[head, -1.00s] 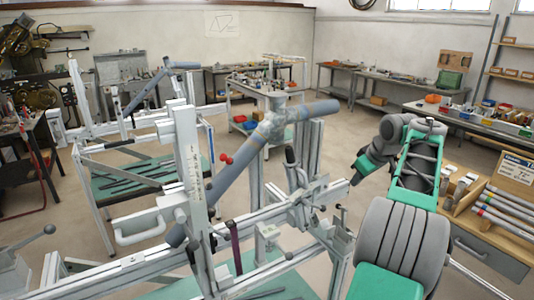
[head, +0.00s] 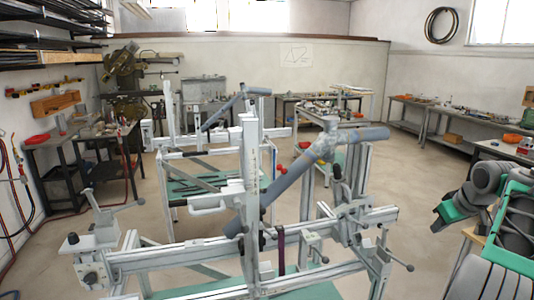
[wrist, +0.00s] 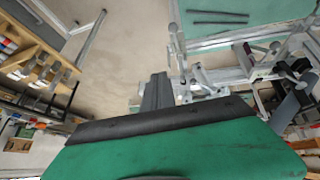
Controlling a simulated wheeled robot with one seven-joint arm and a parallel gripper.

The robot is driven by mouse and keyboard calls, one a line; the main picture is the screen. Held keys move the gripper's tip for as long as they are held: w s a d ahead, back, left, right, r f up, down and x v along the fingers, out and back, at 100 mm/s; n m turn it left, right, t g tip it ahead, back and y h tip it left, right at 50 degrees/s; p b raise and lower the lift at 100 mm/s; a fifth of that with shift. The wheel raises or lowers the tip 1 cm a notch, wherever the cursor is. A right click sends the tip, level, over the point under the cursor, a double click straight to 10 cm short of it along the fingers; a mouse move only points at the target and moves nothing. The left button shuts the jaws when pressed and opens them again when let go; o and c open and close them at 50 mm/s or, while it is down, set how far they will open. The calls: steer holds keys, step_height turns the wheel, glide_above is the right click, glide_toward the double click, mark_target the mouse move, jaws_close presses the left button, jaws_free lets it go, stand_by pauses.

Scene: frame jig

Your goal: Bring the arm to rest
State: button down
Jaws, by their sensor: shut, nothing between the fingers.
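My gripper (head: 438,222) is at the right of the head view, at the end of my folded green and grey arm. It hangs in the air to the right of the frame jig (head: 380,216) and apart from it. In the wrist view its dark fingers (wrist: 157,92) are together with nothing between them. My green wrist cover fills the bottom of that view. The jig holds a grey tube frame (head: 290,175) with a sloping tube and a joint at its upper end.
A second jig stand (head: 205,150) is behind the first. A wheeled cart (head: 355,122) stands behind the tube frame. Benches line the walls, with one (head: 440,118) at the right. Clear floor (head: 420,180) lies between the jig and the right benches.

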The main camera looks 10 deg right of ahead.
steer(key=s+a+f+m+g+y, duration=0.1)
steer(key=s+f+m, duration=0.15)
steer(key=f, duration=0.35)
steer(key=s+f+m+g, duration=0.1)
steer(key=s+f+m, duration=0.15)
steer(key=f, duration=0.45)
steer(key=s+a+f+m+g, duration=0.2)
steer(key=s+a+f+m, duration=0.3)
steer(key=a, duration=0.5)
steer(key=s+a+n+g, duration=0.1)
steer(key=s+a+n, duration=0.1)
steer(key=a, duration=0.8)
steer(key=s+a+n, duration=0.2)
steer(key=a, duration=0.7)
steer(key=w+a+r+n+t, duration=0.1)
steer(key=w+a+r+n, duration=0.1)
steer(key=a, duration=0.6)
steer(key=w+a+r+n+t, duration=0.1)
steer(key=a+r+n, duration=0.3)
steer(key=a, duration=0.5)
steer(key=shift+w+a+r+t+y, duration=0.3)
steer(key=shift+w+r+t+y, duration=0.1)
steer(key=shift+r+t, duration=0.3)
